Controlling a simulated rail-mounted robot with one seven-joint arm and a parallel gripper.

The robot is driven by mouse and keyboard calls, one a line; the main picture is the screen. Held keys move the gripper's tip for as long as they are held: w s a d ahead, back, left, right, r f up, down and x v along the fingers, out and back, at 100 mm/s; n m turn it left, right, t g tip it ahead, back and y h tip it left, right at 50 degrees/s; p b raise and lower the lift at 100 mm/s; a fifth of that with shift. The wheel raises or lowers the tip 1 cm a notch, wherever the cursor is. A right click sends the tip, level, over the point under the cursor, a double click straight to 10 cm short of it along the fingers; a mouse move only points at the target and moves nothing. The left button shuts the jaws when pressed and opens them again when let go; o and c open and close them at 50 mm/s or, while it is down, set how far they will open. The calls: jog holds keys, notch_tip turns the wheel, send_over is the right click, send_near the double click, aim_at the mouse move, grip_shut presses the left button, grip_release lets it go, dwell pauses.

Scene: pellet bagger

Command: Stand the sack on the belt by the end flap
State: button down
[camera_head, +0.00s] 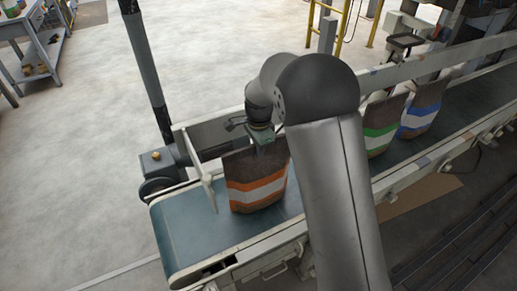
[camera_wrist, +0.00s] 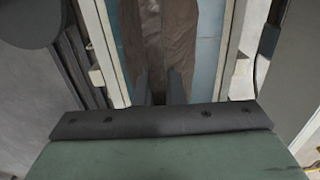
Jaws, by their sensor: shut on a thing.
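A brown sack with orange and white bands (camera_head: 258,189) stands upright on the blue-green belt (camera_head: 190,232), close to its near left end. My gripper (camera_head: 264,143) is above it and shut on the sack's top. In the wrist view, my gripper's fingers (camera_wrist: 160,88) close on the brown sack top (camera_wrist: 150,45), with the belt (camera_wrist: 208,60) beyond. The end flap (camera_head: 203,175), a pale upright plate, is just left of the sack. I cannot tell whether they touch. My arm hides part of the belt to the right.
A green-banded sack (camera_head: 380,138) and a blue-banded sack (camera_head: 418,118) stand farther up the belt. A pale rail (camera_head: 420,65) runs along the far side. A dark post (camera_head: 143,60) rises behind the belt end. The belt left of the flap is clear.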

jog(key=shift+f, duration=0.1)
jog(key=c, duration=1.4)
grip_release()
jog(key=shift+c, duration=0.2)
notch_tip(320, 180, up, 18)
jog(key=p, duration=0.2)
jog(key=shift+f, duration=0.25)
